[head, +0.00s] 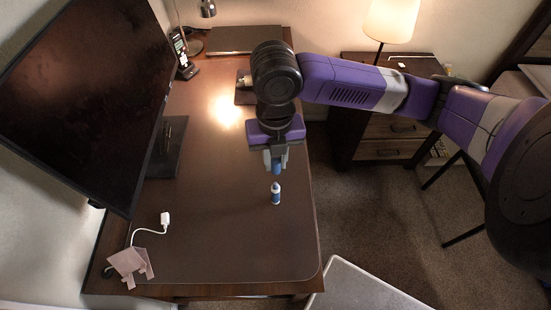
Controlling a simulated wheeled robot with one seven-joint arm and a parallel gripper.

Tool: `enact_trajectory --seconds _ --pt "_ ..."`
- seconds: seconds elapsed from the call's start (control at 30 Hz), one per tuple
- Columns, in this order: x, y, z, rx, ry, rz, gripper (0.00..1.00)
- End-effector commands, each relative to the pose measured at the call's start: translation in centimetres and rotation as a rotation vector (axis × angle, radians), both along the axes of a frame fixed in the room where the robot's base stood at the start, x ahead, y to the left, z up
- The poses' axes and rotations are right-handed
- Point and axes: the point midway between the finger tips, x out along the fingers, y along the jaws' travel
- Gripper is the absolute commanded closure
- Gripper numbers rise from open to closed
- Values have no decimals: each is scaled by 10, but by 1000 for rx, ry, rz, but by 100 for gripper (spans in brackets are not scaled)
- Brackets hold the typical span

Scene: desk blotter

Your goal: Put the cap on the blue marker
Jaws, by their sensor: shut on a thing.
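The blue marker (276,194) stands upright on the brown desk blotter (225,245), right of its middle. It has a blue and white body and a narrow dark tip at the top. My gripper (276,168) points down just above the marker. It is shut on a small blue piece, which looks like the cap (276,169). The cap is above the marker's tip, and a small gap seems to show between them. The fingers partly hide the cap.
A large monitor (85,90) on a black stand (168,150) fills the left. A white charger with cable (165,218) and a pink stand (131,264) lie at the front left. A phone (183,52) and a dark laptop-like object (245,40) are at the back. The blotter around the marker is clear.

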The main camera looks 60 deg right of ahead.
Motion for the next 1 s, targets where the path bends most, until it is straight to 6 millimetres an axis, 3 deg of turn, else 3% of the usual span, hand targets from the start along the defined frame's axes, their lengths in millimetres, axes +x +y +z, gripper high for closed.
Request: enact_trajectory --seconds 0.5,1.0 --pt "0 0 -47 0 0 -2 100" --pt "0 0 -51 0 0 -1 100"
